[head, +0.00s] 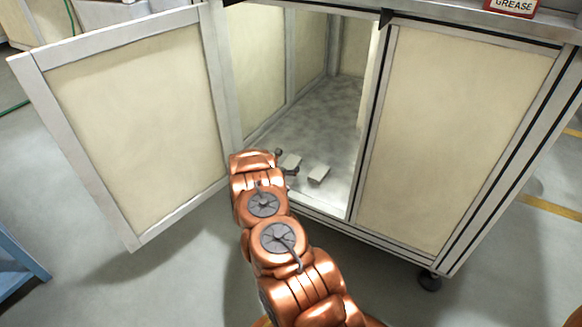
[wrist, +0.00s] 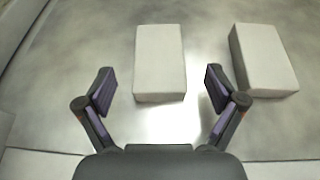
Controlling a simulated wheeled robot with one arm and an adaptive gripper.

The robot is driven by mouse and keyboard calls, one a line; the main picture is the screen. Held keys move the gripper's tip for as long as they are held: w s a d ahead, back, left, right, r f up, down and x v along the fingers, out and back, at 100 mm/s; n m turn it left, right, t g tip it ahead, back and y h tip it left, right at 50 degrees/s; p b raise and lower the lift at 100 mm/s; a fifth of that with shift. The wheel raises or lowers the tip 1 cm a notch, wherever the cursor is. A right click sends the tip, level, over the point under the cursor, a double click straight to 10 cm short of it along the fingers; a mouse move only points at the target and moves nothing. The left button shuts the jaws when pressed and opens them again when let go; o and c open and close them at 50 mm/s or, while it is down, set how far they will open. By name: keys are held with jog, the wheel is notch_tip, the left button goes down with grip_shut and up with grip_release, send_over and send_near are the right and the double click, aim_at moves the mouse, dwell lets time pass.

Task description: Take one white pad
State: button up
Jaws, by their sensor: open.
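Two white pads lie on the grey floor of the open cabinet. In the wrist view, one pad (wrist: 160,62) is ahead of my gripper (wrist: 158,88), with its near end between the open fingertips and a gap on both sides. The other pad (wrist: 264,60) lies to the right, just beyond the right finger. In the head view, the left pad (head: 291,163) is partly hidden by my gripper and arm, and the right pad (head: 318,174) is in plain view. My gripper is open and empty.
The cabinet's left door (head: 135,115) is swung open to the left, and the right door panel (head: 450,130) is shut. A sill (head: 315,213) runs along the cabinet's front edge. The cabinet floor (head: 320,115) behind the pads is clear.

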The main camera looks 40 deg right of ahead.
aim_at(291, 163)
jog(key=shift+w+d+f+b, duration=0.25)
jog(key=shift+d+f+b, duration=0.1)
jog(key=shift+d+b, duration=0.2)
jog(key=shift+r+b+x, duration=0.2)
jog(key=shift+b+x, duration=0.7)
jog(key=shift+x, duration=0.95)
jog(key=shift+d, duration=0.1)
jog(key=shift+c, duration=0.2)
jog(key=c, duration=1)
